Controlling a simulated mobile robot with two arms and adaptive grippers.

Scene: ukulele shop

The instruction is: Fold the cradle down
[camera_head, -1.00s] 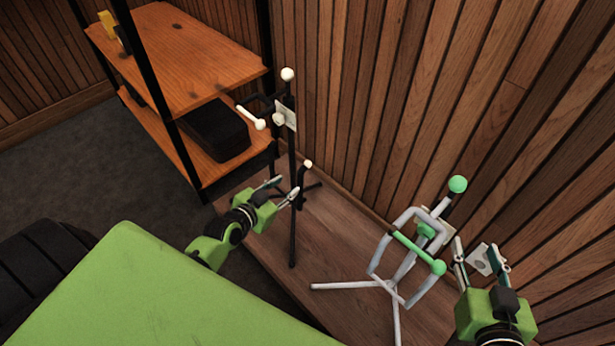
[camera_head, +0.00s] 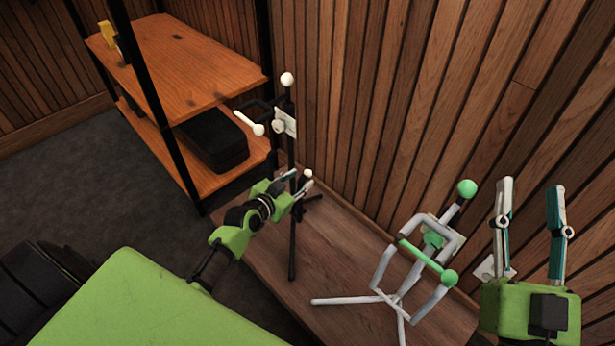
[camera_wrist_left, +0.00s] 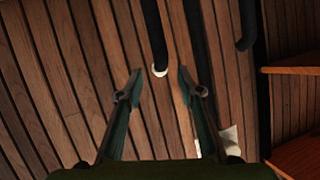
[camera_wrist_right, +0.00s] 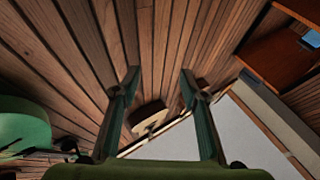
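A black stand (camera_head: 292,225) with white knobs stands upright on the wooden platform, a bent cradle-like arm (camera_head: 257,104) sticking out near its top. A short lower arm with a white tip (camera_head: 308,173) is partly hidden by my left gripper (camera_head: 297,181). That gripper is open; in the left wrist view a black rod with a white end (camera_wrist_left: 159,70) shows between and beyond its fingertips. A grey stand (camera_head: 397,305) with a looped cradle (camera_head: 384,262) and green knobs stands to the right. My right gripper (camera_head: 530,187) is open and empty, right of it.
The slatted wooden wall (camera_head: 400,100) rises close behind both stands. An orange wooden shelf unit (camera_head: 180,60) with a black case (camera_head: 212,140) stands at the left. The wooden platform (camera_head: 262,262) has bare room around the black stand's foot.

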